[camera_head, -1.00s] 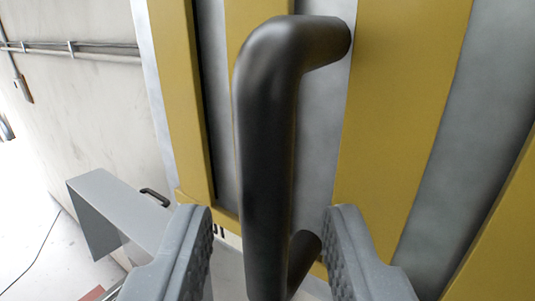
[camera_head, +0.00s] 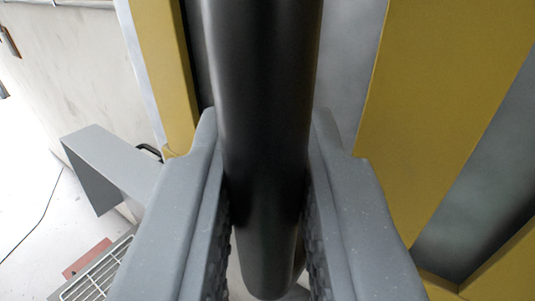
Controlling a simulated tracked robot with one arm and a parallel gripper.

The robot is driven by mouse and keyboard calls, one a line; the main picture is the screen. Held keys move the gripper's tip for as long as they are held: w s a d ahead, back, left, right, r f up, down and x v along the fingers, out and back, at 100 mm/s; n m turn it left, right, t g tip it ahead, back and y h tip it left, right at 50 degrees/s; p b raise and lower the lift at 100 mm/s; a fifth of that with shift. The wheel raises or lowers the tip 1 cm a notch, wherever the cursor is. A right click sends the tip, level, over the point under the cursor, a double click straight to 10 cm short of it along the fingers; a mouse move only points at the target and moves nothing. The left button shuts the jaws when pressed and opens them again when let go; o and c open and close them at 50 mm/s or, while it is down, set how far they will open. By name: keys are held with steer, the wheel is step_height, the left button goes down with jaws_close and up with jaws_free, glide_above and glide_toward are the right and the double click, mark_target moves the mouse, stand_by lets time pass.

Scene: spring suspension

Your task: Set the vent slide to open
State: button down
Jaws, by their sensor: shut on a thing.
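A thick black handle (camera_head: 265,90) runs upright through the middle of the view, in front of the yellow and grey slatted panel of the vent slide (camera_head: 430,90). My gripper (camera_head: 268,210) is shut on the handle, with one grey finger against each side of it. The top of the handle is out of the picture. Its lower end shows between the fingers. The fingers hide part of the panel's lower edge.
A grey box-like housing (camera_head: 105,165) with a small black handle stands at the left. Below it are a wire rack (camera_head: 95,275) and a reddish patch (camera_head: 85,258). A pale wall and floor lie at the far left, with a thin cable on the floor.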

mark_target(351, 122)
steer(key=shift+s+d+b, duration=0.3)
steer(key=shift+s+d, duration=0.25)
steer(key=shift+d, duration=0.2)
steer(key=shift+s+d+b, duration=0.3)
steer(key=shift+s+d, duration=0.2)
steer(key=shift+d, duration=0.2)
steer(key=c, duration=1.7)
jaws_free()
steer(key=shift+o, duration=1.3)
steer(key=shift+d, duration=0.15)
steer(key=s+b, duration=0.5)
steer(key=s, duration=0.8)
steer(key=shift+s+a, duration=0.4)
steer(key=shift+a, duration=0.05)
